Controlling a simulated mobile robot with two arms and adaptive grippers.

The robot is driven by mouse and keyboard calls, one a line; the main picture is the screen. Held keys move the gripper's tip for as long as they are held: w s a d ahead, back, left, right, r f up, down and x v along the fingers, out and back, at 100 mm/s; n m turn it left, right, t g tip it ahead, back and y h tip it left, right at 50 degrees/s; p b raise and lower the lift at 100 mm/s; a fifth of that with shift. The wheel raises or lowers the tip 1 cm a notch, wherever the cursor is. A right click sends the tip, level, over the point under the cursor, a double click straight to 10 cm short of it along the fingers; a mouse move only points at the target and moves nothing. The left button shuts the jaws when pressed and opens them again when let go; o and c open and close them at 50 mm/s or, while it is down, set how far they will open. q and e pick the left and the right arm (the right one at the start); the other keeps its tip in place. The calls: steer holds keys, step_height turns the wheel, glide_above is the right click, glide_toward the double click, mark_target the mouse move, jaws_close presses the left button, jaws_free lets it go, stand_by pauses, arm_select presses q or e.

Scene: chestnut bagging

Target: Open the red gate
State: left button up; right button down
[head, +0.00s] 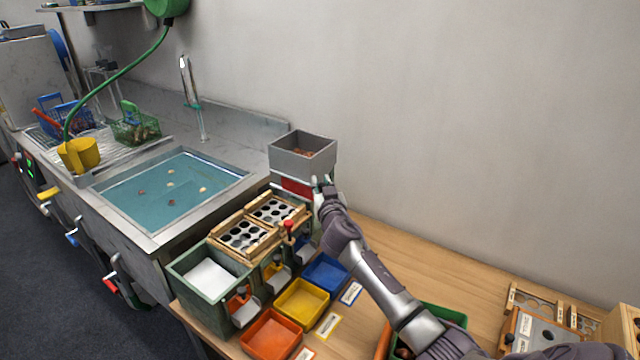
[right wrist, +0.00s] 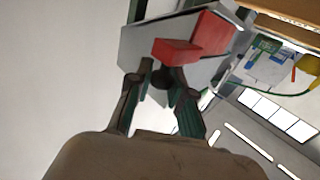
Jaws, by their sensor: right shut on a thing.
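The red gate (head: 297,187) is a red plate below the grey hopper box (head: 288,160), at the back of the wooden table. In the right wrist view the red gate (right wrist: 212,34) shows as a plate with a red block-like handle in front of the gripper. My right gripper (head: 321,183) reaches up to the gate's right side. In the right wrist view its fingers (right wrist: 163,76) are closed in at the handle's near end; the exact contact is partly hidden. The hopper holds some brown chestnuts (head: 304,152). My left gripper is not in view.
Left of the hopper is a sink (head: 165,222) with water. A wooden sorter (head: 246,236) with round holes stands in front of the hopper. Orange (head: 271,335), yellow (head: 302,303) and blue (head: 326,272) trays sit nearer. The table right of my arm is partly clear.

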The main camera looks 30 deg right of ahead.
steer(key=s, duration=0.1)
steer(key=s+d, duration=0.1)
steer(key=s, duration=0.2)
steer(key=shift+s+d+p, duration=0.1)
steer(key=shift+d+p, duration=0.25)
steer(key=c, duration=1.1)
jaws_free()
steer(key=shift+s+a, duration=0.1)
steer(key=v, duration=1.1)
steer(key=shift+s+a, duration=0.1)
steer(key=shift+s, duration=0.25)
steer(key=shift+f, duration=0.1)
